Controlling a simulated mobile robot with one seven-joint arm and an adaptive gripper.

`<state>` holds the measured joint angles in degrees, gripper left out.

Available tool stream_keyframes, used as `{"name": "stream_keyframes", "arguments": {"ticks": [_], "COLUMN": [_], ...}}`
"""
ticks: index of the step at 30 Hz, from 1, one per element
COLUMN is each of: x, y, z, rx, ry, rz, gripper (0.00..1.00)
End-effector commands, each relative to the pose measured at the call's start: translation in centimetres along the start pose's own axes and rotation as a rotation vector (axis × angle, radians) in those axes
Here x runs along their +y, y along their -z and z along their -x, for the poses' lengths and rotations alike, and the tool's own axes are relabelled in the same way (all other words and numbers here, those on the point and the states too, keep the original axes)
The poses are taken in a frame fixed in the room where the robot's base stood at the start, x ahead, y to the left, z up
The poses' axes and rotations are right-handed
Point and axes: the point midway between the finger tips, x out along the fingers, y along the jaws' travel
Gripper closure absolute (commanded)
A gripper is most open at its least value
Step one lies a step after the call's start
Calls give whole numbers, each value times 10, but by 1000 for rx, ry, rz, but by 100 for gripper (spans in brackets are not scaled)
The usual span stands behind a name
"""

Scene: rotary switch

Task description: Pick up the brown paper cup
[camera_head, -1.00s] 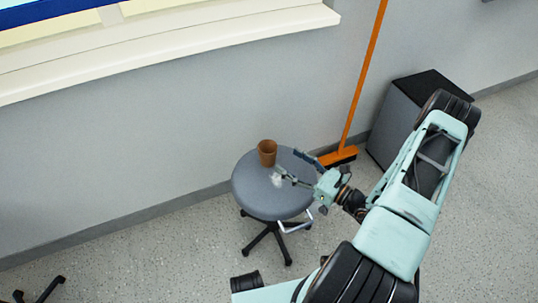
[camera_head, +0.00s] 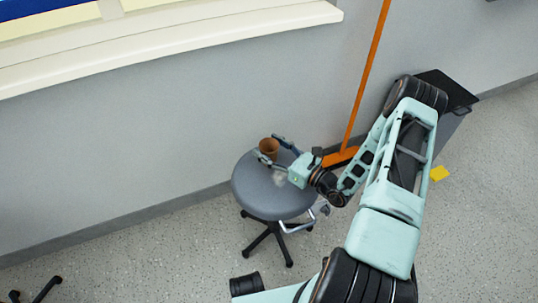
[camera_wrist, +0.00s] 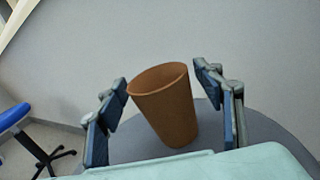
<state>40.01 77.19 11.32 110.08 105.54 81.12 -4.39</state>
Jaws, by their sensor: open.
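The brown paper cup (camera_head: 269,147) stands upright near the back of the round grey stool seat (camera_head: 262,196). In the wrist view the cup (camera_wrist: 166,106) looks tilted and lies between the two fingers of my gripper (camera_wrist: 170,92), with a gap on each side. My gripper (camera_head: 268,147) is open and reaches over the seat from the right, its fingers at either side of the cup. A small whitish thing on the seat, partly hidden by my gripper, is too small to tell.
An orange broom (camera_head: 366,80) leans on the grey wall behind, right of the stool. A dark-topped box (camera_head: 448,92) stands farther right, partly behind my arm. A window sill (camera_head: 170,45) runs above. A blue chair (camera_wrist: 14,119) shows at the left in the wrist view.

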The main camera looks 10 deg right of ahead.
Motion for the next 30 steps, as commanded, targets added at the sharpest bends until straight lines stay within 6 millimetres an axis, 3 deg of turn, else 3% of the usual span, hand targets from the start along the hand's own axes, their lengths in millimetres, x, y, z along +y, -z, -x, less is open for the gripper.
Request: {"name": "stream_keyframes", "arguments": {"ticks": [2, 10, 23, 30], "x": [0, 0, 0, 3], "y": [0, 0, -4, -33], "z": [0, 0, 0, 0], "rx": [0, 0, 0, -2], "ry": [0, -1, -1, 0], "rz": [0, 0, 0, 1], "gripper": [41, 68, 69, 69]}}
